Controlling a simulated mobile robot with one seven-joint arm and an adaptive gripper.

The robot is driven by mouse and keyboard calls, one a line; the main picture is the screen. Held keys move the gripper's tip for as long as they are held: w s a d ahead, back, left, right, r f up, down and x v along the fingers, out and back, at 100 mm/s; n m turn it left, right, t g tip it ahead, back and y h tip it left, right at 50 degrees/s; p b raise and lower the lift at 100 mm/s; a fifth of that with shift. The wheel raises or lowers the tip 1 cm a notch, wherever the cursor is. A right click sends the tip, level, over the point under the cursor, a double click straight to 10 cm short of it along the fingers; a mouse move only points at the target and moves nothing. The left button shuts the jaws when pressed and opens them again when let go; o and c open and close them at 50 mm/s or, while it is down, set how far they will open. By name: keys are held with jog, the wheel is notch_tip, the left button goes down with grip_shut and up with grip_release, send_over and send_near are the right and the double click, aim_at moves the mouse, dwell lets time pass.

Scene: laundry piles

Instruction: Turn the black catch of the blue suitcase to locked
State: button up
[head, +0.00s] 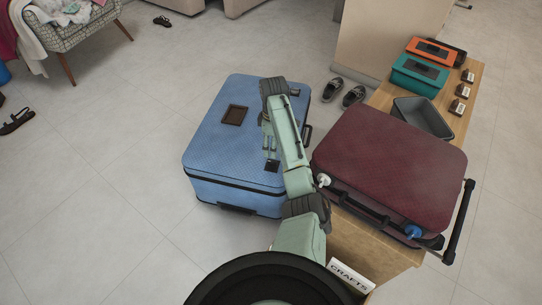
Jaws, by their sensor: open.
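My gripper (268,150) points down over the suitcase, just behind the black piece. It looks empty and open. I cannot tell whether it touches anything.
A maroon suitcase (390,160) lies on a wooden bench (468,92) close to the right of my arm. A grey bin (423,118), teal box (420,75) and orange box (431,52) stand behind it. Shoes (343,92) lie behind the blue suitcase.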

aim_at(272, 162)
notch_tip(272, 162, down, 10)
jog(key=b, duration=0.9)
jog(key=c, duration=1.2)
jog(key=shift+o, duration=0.2)
